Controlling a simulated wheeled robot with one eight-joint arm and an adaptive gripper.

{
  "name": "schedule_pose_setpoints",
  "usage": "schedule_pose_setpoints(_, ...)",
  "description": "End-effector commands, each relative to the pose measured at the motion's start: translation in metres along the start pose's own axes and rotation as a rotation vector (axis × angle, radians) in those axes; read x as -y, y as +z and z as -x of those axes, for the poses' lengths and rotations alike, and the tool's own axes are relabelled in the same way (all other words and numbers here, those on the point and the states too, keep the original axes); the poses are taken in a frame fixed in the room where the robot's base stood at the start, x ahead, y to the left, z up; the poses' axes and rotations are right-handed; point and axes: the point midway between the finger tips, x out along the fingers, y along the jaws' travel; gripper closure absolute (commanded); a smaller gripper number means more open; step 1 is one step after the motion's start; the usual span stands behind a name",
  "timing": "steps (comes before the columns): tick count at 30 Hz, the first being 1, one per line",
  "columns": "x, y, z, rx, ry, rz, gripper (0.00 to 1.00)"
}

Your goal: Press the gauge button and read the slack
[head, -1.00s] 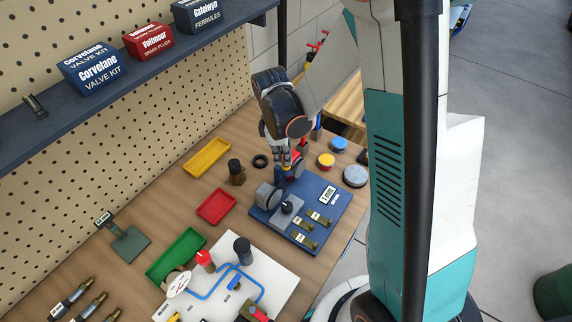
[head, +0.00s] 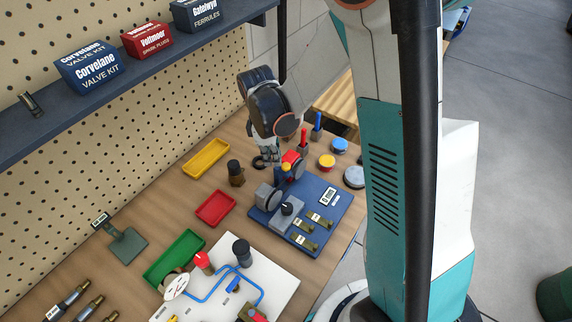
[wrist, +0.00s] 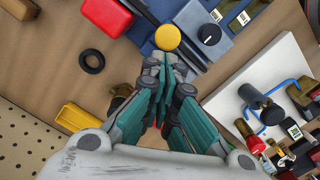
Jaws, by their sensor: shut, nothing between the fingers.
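A blue board (head: 312,247) lies on the bench and carries a white display (head: 328,196), whose figures are too small to read. A round yellow button (head: 286,167) sits at the board's far left edge; it also shows in the wrist view (wrist: 168,38). My gripper (head: 271,163) is shut and empty. In the wrist view its fingertips (wrist: 160,62) are just short of the yellow button in the picture; I cannot tell the height gap, but in the head view they look apart. A grey block with a black knob (wrist: 209,34) stands on the board.
A red block (wrist: 106,14) is beside the yellow button. A black ring (wrist: 92,61), a yellow tray (head: 206,158) and a dark-capped brass fitting (head: 236,172) lie nearby. A white panel (head: 278,262) with blue tubing is in front. Red (head: 215,208) and green trays stand left.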

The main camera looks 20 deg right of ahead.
Motion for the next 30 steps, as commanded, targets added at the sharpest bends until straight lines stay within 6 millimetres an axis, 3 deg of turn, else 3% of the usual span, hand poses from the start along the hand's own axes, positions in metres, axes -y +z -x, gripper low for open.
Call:
schedule_pose_setpoints(5,0.000,0.000,0.015,0.000,0.000,0.000,1.00)
schedule_pose_setpoints(19,0.000,0.000,0.101,-0.001,0.000,0.000,1.00)
schedule_pose_setpoints(24,0.000,0.000,0.116,-0.001,0.000,0.000,1.00)
schedule_pose_setpoints(30,0.000,0.000,0.119,-0.001,0.000,0.000,1.00)
